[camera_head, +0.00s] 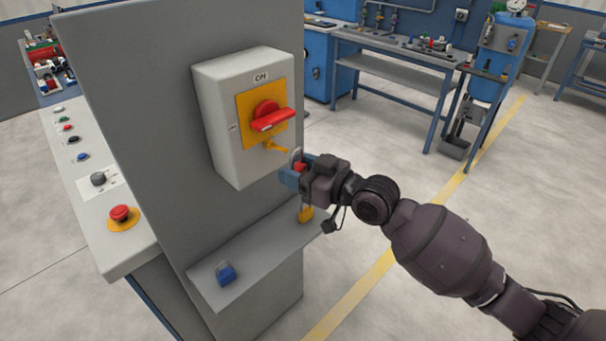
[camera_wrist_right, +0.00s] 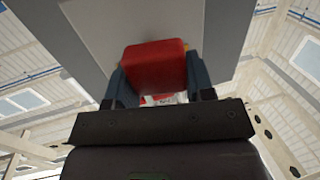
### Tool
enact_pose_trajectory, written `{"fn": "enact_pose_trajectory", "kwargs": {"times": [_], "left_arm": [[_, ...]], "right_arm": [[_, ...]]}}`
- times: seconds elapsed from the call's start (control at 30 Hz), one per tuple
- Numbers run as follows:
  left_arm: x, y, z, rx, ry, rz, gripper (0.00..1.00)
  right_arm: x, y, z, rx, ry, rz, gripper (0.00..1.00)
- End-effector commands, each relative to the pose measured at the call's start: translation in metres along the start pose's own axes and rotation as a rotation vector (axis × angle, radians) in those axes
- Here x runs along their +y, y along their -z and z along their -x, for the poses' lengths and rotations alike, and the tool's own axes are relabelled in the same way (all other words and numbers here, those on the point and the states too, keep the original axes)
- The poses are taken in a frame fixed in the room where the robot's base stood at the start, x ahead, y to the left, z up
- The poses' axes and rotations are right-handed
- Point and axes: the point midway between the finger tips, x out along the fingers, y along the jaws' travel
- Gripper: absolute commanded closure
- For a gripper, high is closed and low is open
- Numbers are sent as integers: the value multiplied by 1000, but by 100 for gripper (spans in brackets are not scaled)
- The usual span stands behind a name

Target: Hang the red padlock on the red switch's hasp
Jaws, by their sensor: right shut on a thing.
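The red padlock (camera_head: 299,167) is held by my right gripper (camera_head: 293,176), which is shut on its body. Its grey shackle points up, just below and right of the yellow hasp (camera_head: 275,147). In the head view the shackle looks apart from the hasp, but the depth gap is hard to judge. In the right wrist view the red padlock body (camera_wrist_right: 156,66) sits between the two blue-grey fingers (camera_wrist_right: 160,90). The red switch (camera_head: 268,117) is on a yellow plate on a light grey box marked ON. My left gripper is not in view.
A blue padlock (camera_head: 225,272) and a yellow padlock (camera_head: 306,213) are on the grey shelf (camera_head: 245,262) below the switch box. The grey panel (camera_head: 150,130) stands behind the box. A sloped console (camera_head: 85,180) with several buttons is at the left.

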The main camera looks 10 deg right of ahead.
Motion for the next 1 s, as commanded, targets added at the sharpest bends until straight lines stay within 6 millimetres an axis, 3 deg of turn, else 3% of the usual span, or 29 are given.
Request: {"fn": "enact_pose_trajectory", "kwargs": {"times": [1.0], "left_arm": [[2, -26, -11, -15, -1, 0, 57]], "right_arm": [[12, -6, -54, 0, 0, 0, 77]]}}
